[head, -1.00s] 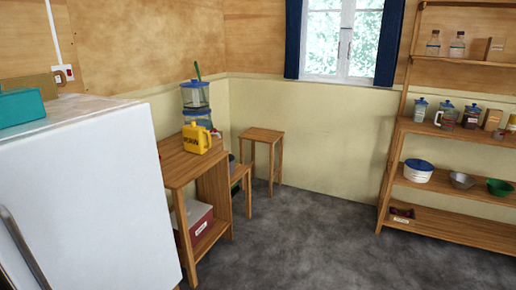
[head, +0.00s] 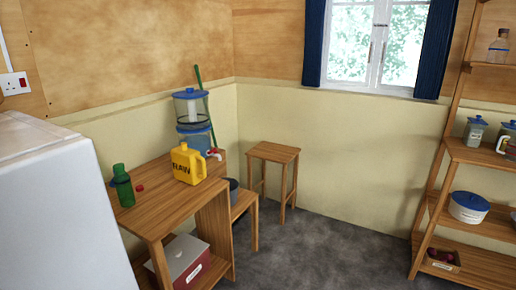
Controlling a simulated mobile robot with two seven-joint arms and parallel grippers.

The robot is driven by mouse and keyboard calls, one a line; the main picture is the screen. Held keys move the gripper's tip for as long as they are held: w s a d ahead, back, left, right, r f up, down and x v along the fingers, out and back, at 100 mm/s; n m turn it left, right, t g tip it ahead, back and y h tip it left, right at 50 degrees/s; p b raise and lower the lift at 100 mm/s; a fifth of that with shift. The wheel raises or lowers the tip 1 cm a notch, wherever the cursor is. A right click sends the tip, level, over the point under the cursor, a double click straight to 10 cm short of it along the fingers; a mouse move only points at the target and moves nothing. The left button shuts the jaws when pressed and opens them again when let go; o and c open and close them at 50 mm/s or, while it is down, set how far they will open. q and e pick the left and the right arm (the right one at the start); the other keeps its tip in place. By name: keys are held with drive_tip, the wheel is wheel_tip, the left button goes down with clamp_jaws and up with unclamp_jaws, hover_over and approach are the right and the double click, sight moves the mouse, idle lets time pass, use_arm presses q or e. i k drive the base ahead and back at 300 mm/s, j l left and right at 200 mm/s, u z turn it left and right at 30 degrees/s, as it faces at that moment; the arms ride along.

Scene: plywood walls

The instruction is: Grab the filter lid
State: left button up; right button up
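The water filter (head: 194,120) stands behind the wooden table, near the corner. It has a clear upper section and a blue lower section. Its blue lid (head: 191,94) sits on top. A red tap (head: 214,153) shows at its lower right. A yellow jug marked RAW (head: 187,163) stands on the table in front of it and covers part of its lower section. Neither of my grippers is in the head view.
A green bottle (head: 123,186) and a small red cap (head: 140,188) are on the table (head: 168,210). A white fridge (head: 55,210) blocks the near left. A stool (head: 273,154) and shelves (head: 450,205) stand to the right. The grey floor (head: 325,250) between is clear.

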sight(190, 92)
drive_tip(key=i+u, duration=0.35)
drive_tip(key=i, duration=0.15)
drive_tip(key=i+l+u, duration=0.1)
drive_tip(key=i+u, duration=0.2)
drive_tip(key=i, duration=0.2)
drive_tip(key=i+l+u, duration=0.1)
drive_tip(key=u, duration=0.35)
drive_tip(key=i+l+u, duration=0.1)
drive_tip(key=u, duration=0.4)
drive_tip(key=l+u, duration=0.25)
drive_tip(key=u, duration=0.2)
drive_tip(key=l+u, duration=0.25)
drive_tip(key=l, duration=0.15)
drive_tip(key=l+u, duration=0.4)
drive_tip(key=l, duration=0.4)
drive_tip(key=k+l+u, duration=0.1)
drive_tip(key=l, duration=0.35)
